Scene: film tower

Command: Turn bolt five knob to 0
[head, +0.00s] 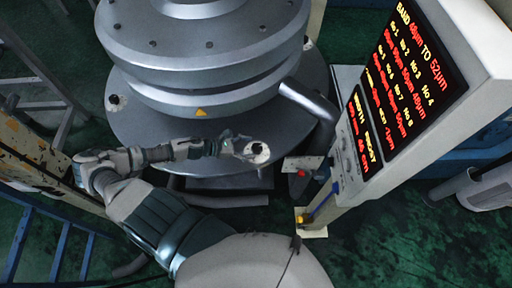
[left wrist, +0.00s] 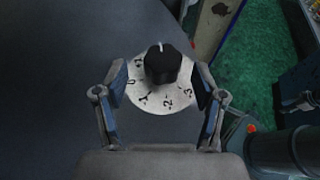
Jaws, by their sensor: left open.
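A black knob (left wrist: 163,63) sits on a round white dial (left wrist: 152,101) marked 0, 1, 2 and 3 in the left wrist view. In the head view the knob (head: 257,149) is on the right front of the tower's grey base plate. My left gripper (head: 240,148) is open at this knob. In the left wrist view its fingers (left wrist: 161,76) stand on either side of the knob, seemingly not closed on it. No bolt number is readable. My right gripper is out of view.
Similar knobs sit on the plate at the left (head: 113,101) and right (head: 307,44). The round grey tower (head: 205,60) rises behind my gripper. A small box with a red button (head: 301,172) is nearby.

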